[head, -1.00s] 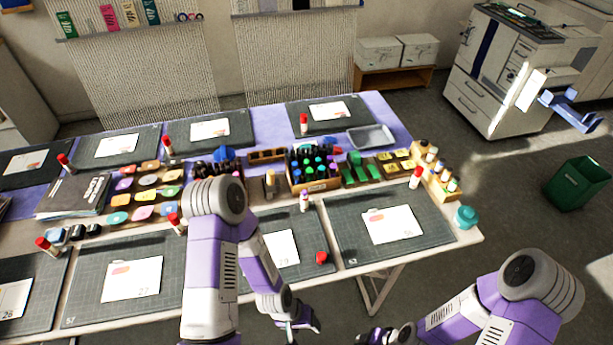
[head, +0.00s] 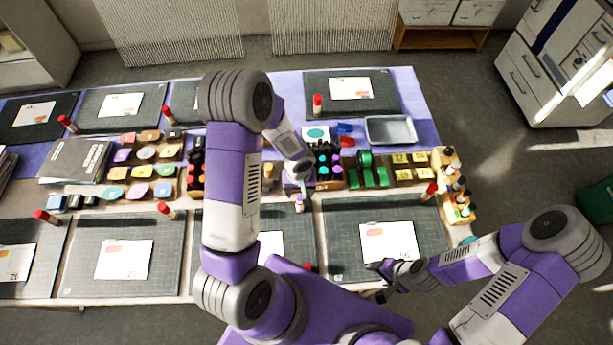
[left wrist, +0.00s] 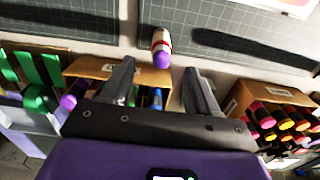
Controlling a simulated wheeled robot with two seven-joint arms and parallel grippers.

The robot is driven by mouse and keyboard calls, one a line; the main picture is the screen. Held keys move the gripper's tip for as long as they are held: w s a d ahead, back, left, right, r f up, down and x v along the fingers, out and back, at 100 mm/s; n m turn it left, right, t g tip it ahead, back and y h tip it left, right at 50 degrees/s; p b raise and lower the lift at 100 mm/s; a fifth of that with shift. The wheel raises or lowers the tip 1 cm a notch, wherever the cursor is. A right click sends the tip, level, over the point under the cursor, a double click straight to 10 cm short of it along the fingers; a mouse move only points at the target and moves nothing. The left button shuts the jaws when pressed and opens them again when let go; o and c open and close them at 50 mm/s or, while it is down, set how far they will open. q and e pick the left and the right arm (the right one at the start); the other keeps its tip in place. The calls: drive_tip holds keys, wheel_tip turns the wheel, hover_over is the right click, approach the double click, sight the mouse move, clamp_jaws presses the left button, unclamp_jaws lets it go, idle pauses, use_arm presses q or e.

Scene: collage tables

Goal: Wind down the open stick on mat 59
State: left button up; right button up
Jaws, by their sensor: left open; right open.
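The open stick (head: 299,204), white and red with a purple glue tip, stands at the back edge of the front middle mat (head: 302,238); I cannot read the mat's number. In the left wrist view the stick (left wrist: 161,48) lies just beyond the fingertips, between their lines, not touching. My left gripper (head: 301,187) is open and empty right behind the stick; its fingers also show in the left wrist view (left wrist: 158,80). A red cap (head: 308,267) on that mat is partly hidden by my left arm. My right gripper (head: 378,277) is open over the front right mat (head: 345,225).
Another red-capped stick (head: 429,191) stands by the right mat. In the left wrist view marker boxes (left wrist: 258,92) flank the gripper.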

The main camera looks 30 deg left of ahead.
sight(300, 201)
use_arm(q)
drive_tip(key=f, duration=0.4)
drive_tip(key=f+b, duration=0.1)
drive_tip(key=f, duration=0.2)
drive_tip(key=shift+s, duration=0.25)
drive_tip(key=c, duration=1)
